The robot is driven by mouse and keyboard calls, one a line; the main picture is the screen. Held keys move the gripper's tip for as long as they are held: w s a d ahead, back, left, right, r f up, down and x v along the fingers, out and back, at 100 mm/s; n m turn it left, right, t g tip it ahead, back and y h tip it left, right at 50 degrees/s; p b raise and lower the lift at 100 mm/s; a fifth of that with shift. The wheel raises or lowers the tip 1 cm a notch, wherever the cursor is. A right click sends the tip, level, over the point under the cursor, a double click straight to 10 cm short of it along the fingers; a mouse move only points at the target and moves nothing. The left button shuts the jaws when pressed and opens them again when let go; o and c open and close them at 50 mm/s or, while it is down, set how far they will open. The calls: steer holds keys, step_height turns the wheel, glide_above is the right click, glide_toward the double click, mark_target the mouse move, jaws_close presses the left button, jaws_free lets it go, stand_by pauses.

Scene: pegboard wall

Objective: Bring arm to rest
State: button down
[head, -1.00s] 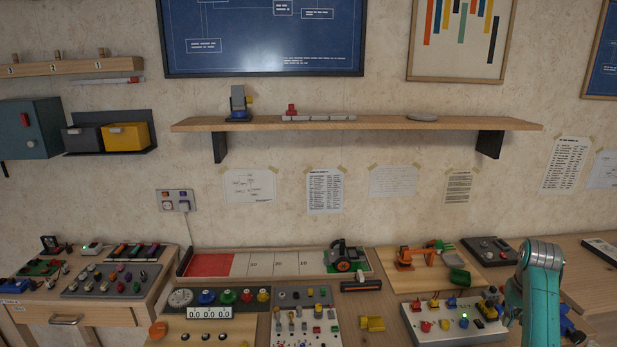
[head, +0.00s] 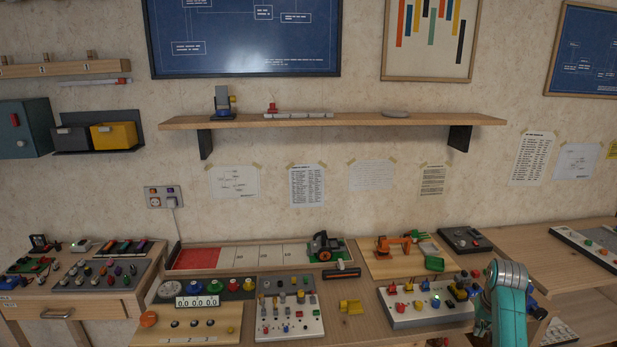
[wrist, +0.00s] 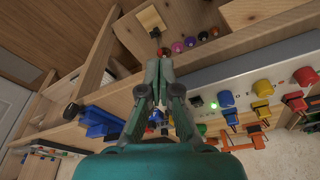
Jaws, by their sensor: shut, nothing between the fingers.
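My teal arm (head: 507,300) stands at the lower right in the head view, in front of the bench. The gripper end is not visible there. In the wrist view my gripper (wrist: 160,66) is shut, its two fingers together at the tips with nothing between them. Beyond the tips a small red-brown knob (wrist: 163,52) shows; I cannot tell whether they touch it.
A white panel of coloured knobs (head: 428,300) lies just left of the arm. A wooden shelf (head: 360,123) hangs on the wall above. In the wrist view, wooden boards (wrist: 85,60) and blue blocks (wrist: 100,122) are close by the gripper.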

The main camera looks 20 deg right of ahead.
steer(key=a+f+n+t, duration=0.1)
steer(key=a+f, duration=0.8)
steer(key=f, duration=0.2)
steer(key=s+a+f+n+t, duration=0.1)
steer(key=s+a+f+t, duration=0.2)
steer(key=a, duration=0.4)
steer(key=s+a+f+n+h, duration=0.1)
steer(key=s+a+f, duration=0.3)
steer(key=s+a, duration=0.3)
steer(key=s+a+f+n+t, duration=0.1)
steer(key=s+a+f+t, duration=0.15)
steer(key=a, duration=0.55)
steer(key=s+a+r+n+t, duration=0.1)
steer(key=s+a+r+t, duration=0.15)
steer(key=s+a, duration=0.45)
steer(key=s+a+r+n+t, duration=0.1)
steer(key=s+a+r, duration=0.3)
steer(key=s, duration=0.5)
steer(key=s+a+r+n+t+y, duration=0.1)
steer(key=s+a+r, duration=0.1)
steer(key=s+r, duration=0.4)
steer(key=s+a+r+n+t+y, duration=0.1)
steer(key=s+a+r+t, duration=0.1)
steer(key=s+r, duration=0.4)
step_height(320, 180, up, 6)
steer(key=shift+a+f+y, duration=0.2)
steer(key=shift+a+y, duration=0.1)
steer(key=shift+a, duration=0.15)
